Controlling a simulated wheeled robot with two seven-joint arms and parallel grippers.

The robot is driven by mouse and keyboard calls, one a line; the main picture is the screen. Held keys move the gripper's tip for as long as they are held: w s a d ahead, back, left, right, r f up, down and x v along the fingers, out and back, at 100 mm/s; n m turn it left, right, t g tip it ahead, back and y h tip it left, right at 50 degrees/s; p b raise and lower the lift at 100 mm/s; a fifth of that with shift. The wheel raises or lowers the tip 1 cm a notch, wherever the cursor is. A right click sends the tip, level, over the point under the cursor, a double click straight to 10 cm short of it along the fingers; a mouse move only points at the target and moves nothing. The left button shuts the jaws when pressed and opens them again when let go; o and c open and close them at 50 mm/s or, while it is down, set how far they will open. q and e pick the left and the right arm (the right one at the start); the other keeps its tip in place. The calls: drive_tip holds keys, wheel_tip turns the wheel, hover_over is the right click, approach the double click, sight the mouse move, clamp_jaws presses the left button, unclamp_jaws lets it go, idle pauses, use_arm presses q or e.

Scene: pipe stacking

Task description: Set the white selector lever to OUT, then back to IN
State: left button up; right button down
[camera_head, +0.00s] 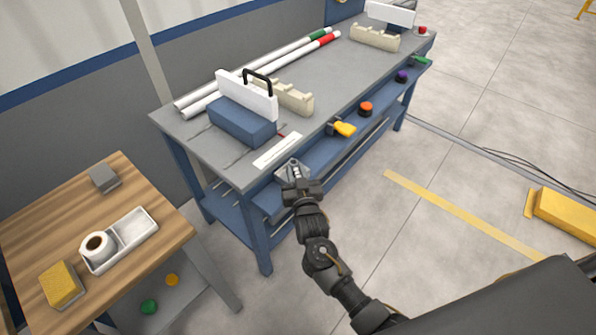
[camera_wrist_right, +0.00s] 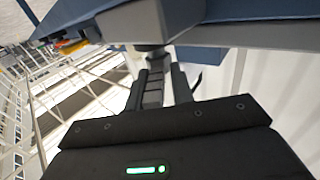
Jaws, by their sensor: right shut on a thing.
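My right gripper (camera_head: 296,178) reaches up to the front edge of the blue workbench, at its near left corner. It is shut on the selector lever (camera_head: 293,168), which shows as a small pale piece on a light grey mount there. The bar looks dark grey in that shaded view. A white label plate (camera_head: 278,151) lies on the bench top just behind, its text too small to read. My left gripper is in neither view.
A blue block with a white, black-handled plate (camera_head: 245,95) stands on the workbench (camera_head: 215,150), near white pipes (camera_head: 255,75) and beige cradles (camera_head: 284,96). Yellow (camera_head: 343,129), orange (camera_head: 366,108) and purple (camera_head: 401,76) controls line the front. A wooden table (camera_head: 150,215) stands left.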

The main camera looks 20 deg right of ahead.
drive_tip(key=shift+w+r+m+h, duration=0.25)
drive_tip(key=shift+r+m+h, duration=0.05)
drive_tip(key=shift+r+h, duration=0.2)
drive_tip(key=c, duration=1.4)
unclamp_jaws()
drive_tip(key=shift+f, duration=0.1)
drive_tip(key=shift+c, duration=0.2)
drive_tip(key=shift+w+f, duration=0.15)
drive_tip(key=shift+f, duration=0.1)
drive_tip(key=s+a+b, duration=0.1)
drive_tip(key=s, duration=0.9)
drive_tip(key=shift+s+a, duration=0.3)
drive_tip(key=shift+s, duration=0.1)
